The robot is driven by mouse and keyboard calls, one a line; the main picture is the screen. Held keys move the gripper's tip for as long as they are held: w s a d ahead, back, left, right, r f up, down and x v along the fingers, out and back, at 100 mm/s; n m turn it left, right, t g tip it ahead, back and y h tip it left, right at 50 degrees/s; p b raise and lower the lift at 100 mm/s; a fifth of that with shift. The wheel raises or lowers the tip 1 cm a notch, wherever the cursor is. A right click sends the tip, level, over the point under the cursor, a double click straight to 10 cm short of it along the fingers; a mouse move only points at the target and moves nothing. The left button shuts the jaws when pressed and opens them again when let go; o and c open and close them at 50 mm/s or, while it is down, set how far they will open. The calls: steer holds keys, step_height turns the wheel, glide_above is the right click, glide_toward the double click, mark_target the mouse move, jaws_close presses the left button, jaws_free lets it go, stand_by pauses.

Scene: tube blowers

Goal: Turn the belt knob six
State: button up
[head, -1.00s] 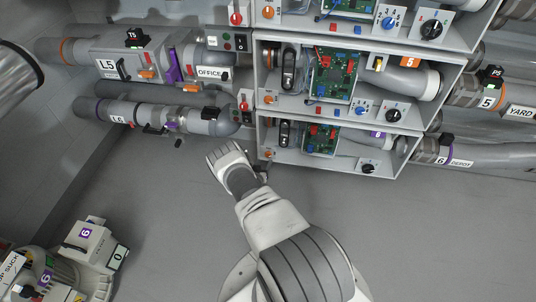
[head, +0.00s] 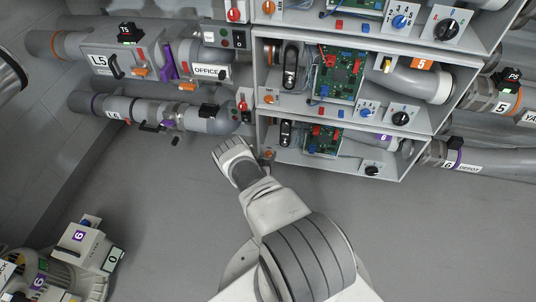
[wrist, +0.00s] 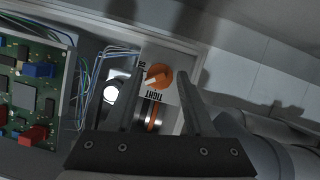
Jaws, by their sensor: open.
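An orange knob (wrist: 159,77) with a pale pointer sits on a white plate marked TIGHT in the wrist view. In the head view, a small orange knob (head: 267,155) shows at the left end of the lowest box, by the panel marked 6. My gripper (wrist: 161,80) is open, its two dark fingers on either side of the knob in the wrist view. I cannot tell whether they touch it or how deep they reach. In the head view the fingers are mostly hidden by my white wrist.
A green circuit board (wrist: 36,88) and loose wires (wrist: 98,70) lie left of the knob in the wrist view. A grey pipe (wrist: 275,150) runs at lower right. In the head view, the L6 pipe (head: 130,108) lies left of the boxes. The floor (head: 150,200) is open.

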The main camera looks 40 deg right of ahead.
steer(key=shift+w+d+f, duration=0.1)
steer(key=shift+d, duration=0.05)
jaws_close()
stand_by(0.4)
steer(key=m+t+y, duration=0.1)
steer(key=m, duration=0.1)
steer(key=shift+m+t, duration=0.3)
steer(key=shift+m, duration=0.1)
steer(key=shift+m+t+y, duration=0.6)
steer(key=shift+m, duration=0.5)
